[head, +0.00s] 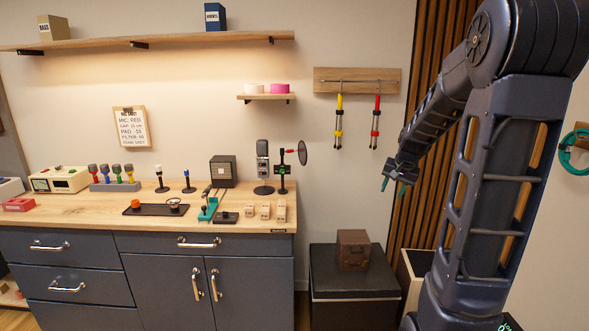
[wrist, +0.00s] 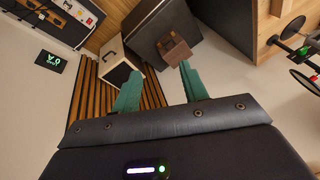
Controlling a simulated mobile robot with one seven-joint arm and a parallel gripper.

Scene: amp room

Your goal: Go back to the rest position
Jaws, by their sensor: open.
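My gripper (head: 394,186) hangs at the end of my raised arm on the right of the head view, in front of the slatted wood panel. It points downward, clear of the workbench (head: 165,219) and apart from everything around it. In the wrist view my gripper (wrist: 158,88) shows two green fingers spread wide with nothing between them. Beyond the fingers are a brown wooden box (wrist: 173,48) on a dark case and a white-fronted box (wrist: 119,62).
The bench holds several microphones, a black tray (head: 156,209) and small blocks. The dark case (head: 352,285) stands right of the bench, with the brown box (head: 353,250) on top. Air around my gripper is free.

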